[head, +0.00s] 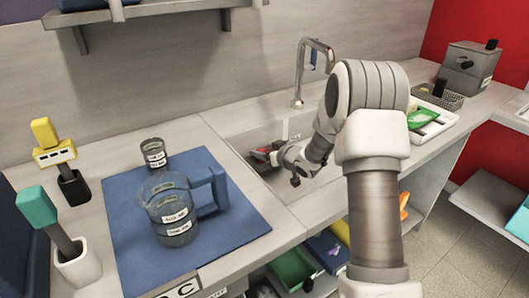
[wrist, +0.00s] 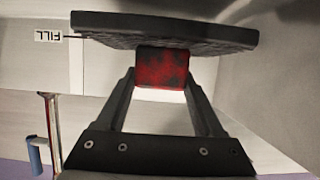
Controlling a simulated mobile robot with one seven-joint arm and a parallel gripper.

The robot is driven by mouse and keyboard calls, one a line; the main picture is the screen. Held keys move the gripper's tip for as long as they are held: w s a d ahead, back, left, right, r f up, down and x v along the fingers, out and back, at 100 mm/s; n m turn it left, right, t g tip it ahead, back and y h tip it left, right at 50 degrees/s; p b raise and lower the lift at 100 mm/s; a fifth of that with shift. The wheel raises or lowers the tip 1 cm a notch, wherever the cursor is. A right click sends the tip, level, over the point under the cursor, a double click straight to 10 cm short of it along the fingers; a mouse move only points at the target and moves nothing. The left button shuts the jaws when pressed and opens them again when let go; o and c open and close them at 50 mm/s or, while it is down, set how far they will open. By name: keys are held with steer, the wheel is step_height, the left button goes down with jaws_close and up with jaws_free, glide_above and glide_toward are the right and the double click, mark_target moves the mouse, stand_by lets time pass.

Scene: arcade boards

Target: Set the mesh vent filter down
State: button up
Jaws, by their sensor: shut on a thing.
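The mesh vent filter is a dark, flat slab (wrist: 165,30) with a worn red grip block (wrist: 162,68), seen edge-on across the top of the wrist view. My gripper (wrist: 162,80) is shut on the red block, one finger on each side. In the head view the filter (head: 262,154) is small and partly hidden by my gripper (head: 281,156). It is at the sink basin (head: 300,122), near the left wall. I cannot tell whether it touches the basin.
A tall faucet (head: 301,72) stands behind the sink. A blue mat (head: 125,232) with a clear jug (head: 172,212) and a small cup (head: 153,152) lies to the left. A green packet on a white tray (head: 440,124) and a wire basket (head: 437,97) are to the right.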

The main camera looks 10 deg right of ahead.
steer(key=shift+f+b, duration=0.45)
steer(key=shift+f, duration=0.15)
steer(key=o, duration=1.4)
